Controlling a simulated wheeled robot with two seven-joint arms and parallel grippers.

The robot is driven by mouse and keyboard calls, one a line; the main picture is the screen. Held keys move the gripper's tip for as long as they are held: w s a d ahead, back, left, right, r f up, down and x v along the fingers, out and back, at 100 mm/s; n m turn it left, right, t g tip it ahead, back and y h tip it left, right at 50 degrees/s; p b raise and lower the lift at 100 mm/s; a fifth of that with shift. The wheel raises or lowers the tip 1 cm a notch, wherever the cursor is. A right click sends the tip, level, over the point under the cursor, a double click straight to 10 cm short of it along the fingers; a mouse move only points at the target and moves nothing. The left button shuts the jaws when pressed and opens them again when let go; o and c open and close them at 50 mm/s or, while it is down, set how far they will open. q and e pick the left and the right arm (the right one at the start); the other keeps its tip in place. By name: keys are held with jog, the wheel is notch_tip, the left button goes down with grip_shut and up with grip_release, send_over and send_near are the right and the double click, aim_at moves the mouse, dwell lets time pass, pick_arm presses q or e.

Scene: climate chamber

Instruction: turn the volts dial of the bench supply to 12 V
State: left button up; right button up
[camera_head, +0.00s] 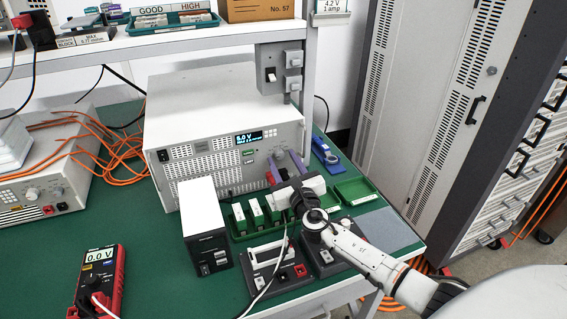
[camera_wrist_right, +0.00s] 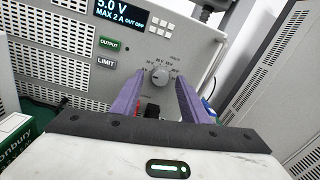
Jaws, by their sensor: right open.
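The bench supply (camera_head: 222,135) is a large light-grey box on the green bench. Its display (camera_head: 249,138) reads 5.0 V; in the right wrist view the display (camera_wrist_right: 120,20) also reads MAX 2 A and OUT OFF. The volts dial (camera_wrist_right: 160,75) is a round grey knob with printed marks around it; it shows small in the head view (camera_head: 279,153). My right gripper (camera_head: 284,162) is open, its two purple fingers pointing at the panel on either side of the dial. Contact between fingers and dial cannot be told. My left gripper is not in view.
Red and black terminals (camera_wrist_right: 152,110) sit below the dial. A red meter (camera_head: 98,280) lies front left.

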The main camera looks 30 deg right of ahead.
grip_shut()
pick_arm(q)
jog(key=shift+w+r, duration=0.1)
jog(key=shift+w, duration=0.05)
pick_arm(e)
jog(key=shift+m, duration=0.4)
jog(key=m+b, duration=0.1)
jog(key=m, duration=0.3)
jog(key=shift+m, duration=0.4)
jog(key=m, duration=0.4)
jog(key=shift+y+b, duration=0.3)
jog(key=shift+b, duration=0.1)
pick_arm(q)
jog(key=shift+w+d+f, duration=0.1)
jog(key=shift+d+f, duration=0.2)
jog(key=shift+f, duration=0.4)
pick_arm(e)
jog(key=shift+r+m, duration=0.1)
jog(key=shift+m, duration=2)
